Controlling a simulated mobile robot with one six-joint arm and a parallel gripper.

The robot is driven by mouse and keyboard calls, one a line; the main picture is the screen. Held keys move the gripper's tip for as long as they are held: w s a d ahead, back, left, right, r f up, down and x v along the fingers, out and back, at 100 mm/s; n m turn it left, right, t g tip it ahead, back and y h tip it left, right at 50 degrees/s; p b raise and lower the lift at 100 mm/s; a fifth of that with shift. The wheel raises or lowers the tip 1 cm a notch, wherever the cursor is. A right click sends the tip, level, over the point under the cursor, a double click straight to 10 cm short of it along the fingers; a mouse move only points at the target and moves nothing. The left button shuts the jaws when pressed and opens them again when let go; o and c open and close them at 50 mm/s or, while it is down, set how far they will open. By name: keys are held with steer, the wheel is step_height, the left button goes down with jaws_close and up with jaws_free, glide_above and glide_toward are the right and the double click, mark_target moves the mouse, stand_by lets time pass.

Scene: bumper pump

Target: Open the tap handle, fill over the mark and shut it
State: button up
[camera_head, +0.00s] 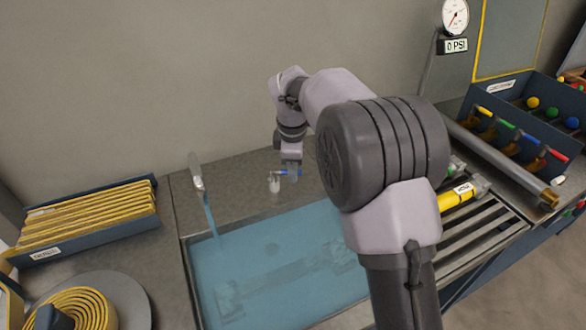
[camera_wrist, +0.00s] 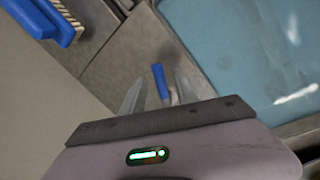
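The tap handle (camera_head: 281,173) is a small blue lever on a pale metal tap body (camera_head: 274,184), on the ledge behind the basin. My gripper (camera_head: 293,172) is right at the handle in the head view. In the wrist view my gripper (camera_wrist: 160,92) is open, with the blue handle (camera_wrist: 160,80) between its two fingers; contact cannot be told. A grey spout (camera_head: 195,170) stands at the basin's back left corner, and a blue stream (camera_head: 210,215) runs from it into the basin (camera_head: 187,275). Blue water (camera_head: 245,255) covers the basin floor. I cannot make out the fill mark.
A dark bin with yellow strips (camera_head: 90,215) stands left. A coil of yellow hose (camera_head: 75,310) lies front left. On the right are a slatted rack (camera_head: 480,245), a metal tube (camera_head: 500,160), a bin of coloured parts (camera_head: 535,105) and a gauge (camera_head: 455,18) reading 0 PSI.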

jaws_close()
stand_by(1.3)
